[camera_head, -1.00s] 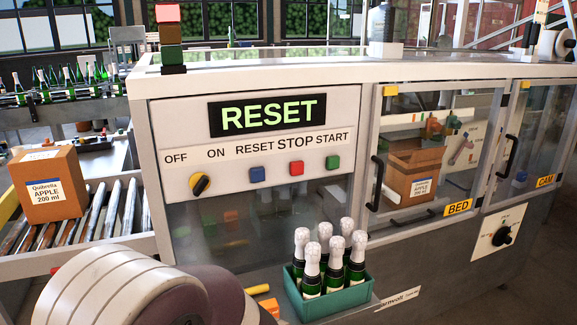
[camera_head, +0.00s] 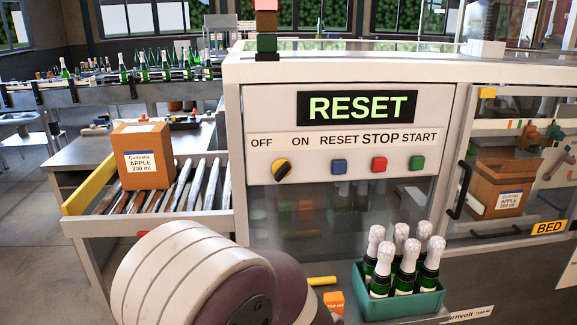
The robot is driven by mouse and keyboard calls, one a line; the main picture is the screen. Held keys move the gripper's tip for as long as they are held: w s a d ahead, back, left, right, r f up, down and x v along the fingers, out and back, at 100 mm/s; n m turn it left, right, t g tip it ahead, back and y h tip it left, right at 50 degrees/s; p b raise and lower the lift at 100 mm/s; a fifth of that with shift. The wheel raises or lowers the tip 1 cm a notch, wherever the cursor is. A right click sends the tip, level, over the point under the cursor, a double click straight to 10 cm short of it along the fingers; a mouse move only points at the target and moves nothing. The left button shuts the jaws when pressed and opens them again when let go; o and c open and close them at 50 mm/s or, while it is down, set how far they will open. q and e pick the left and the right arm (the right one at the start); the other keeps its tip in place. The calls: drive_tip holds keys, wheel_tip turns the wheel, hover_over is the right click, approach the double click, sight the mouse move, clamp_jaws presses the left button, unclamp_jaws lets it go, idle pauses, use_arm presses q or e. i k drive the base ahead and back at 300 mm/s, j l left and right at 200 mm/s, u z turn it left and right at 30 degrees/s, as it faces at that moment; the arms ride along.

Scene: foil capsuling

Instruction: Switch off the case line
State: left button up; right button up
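The case line's control panel (camera_head: 430,100) faces me, with a lit display (camera_head: 356,107) reading RESET in green. Below it is a round yellow and black selector knob (camera_head: 282,171) under the OFF and ON labels. Its black handle is slanted, and I cannot tell surely which label it points to. To its right are a blue button (camera_head: 339,166) under RESET, a red button (camera_head: 379,164) under STOP and a green button (camera_head: 417,162) under START. Nothing touches the knob or buttons. Neither of my grippers shows; a large rounded part of mine fills the lower middle.
A teal crate of foil-topped bottles (camera_head: 400,305) stands below the panel. A carton (camera_head: 144,160) sits on the roller conveyor (camera_head: 211,187) at left. Another carton (camera_head: 503,188) is behind the clear door with a black handle (camera_head: 461,190). A stack light (camera_head: 266,30) tops the cabinet.

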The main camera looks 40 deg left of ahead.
sight(281, 168)
drive_tip(key=u, duration=1.25)
